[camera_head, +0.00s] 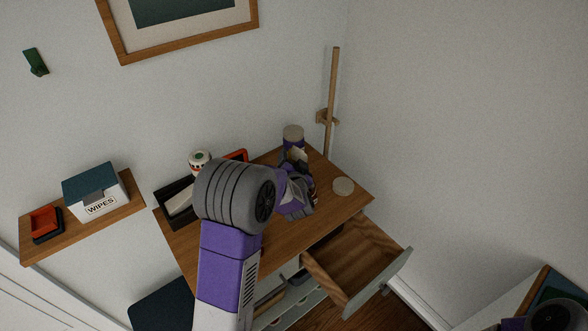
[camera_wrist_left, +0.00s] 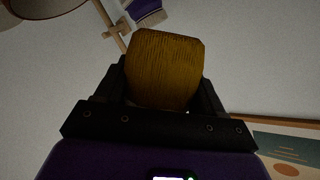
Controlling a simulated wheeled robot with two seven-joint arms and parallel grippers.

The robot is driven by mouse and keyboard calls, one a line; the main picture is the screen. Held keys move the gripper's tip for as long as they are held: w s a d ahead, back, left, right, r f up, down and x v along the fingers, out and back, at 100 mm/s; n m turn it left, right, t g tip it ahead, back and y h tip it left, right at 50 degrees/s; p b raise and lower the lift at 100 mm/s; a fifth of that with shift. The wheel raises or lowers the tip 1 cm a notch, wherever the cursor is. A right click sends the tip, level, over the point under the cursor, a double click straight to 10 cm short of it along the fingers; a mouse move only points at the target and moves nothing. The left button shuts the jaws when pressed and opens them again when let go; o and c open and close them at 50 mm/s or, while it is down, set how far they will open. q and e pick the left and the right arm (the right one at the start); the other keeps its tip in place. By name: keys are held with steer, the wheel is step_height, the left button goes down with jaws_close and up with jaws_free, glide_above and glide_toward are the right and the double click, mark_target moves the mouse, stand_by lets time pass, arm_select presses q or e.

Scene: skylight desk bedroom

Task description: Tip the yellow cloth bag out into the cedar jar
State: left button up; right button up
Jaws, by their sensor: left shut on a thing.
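The yellow cloth bag (camera_wrist_left: 165,68) is between the fingers of my left gripper (camera_wrist_left: 160,100), which is shut on it. In the wrist view the bag fills the middle, and its mouth and contents cannot be made out. In the head view my left gripper (camera_head: 297,192) is above the right part of the desk, and the bag is hidden there. A brown rounded thing (camera_wrist_left: 45,7), perhaps the cedar jar, is cut off at the wrist view's upper left, apart from the bag. I cannot identify the jar surely in the head view. My right gripper is out of view.
The wooden desk (camera_head: 190,238) has an open drawer (camera_head: 350,258) at its front right. A purple-banded container (camera_head: 293,136) stands at the back, a pale disc (camera_head: 343,186) lies right, and a white patterned cup (camera_head: 200,160) stands left. A wall shelf (camera_head: 70,233) holds a wipes box (camera_head: 97,195).

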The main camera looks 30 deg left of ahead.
arm_select(q)
steer(key=n+h+b, duration=0.1)
steer(key=n+b, duration=0.1)
steer(key=n+h+b, duration=0.1)
steer(key=n+b, duration=0.1)
steer(key=shift+w+d+f, duration=0.15)
steer(key=shift+d+f, duration=0.05)
steer(key=shift+d, duration=0.2)
steer(key=shift+d+r+n+t+b, duration=0.2)
steer(key=shift+n+t+b, duration=0.1)
steer(key=shift+n+b, duration=0.5)
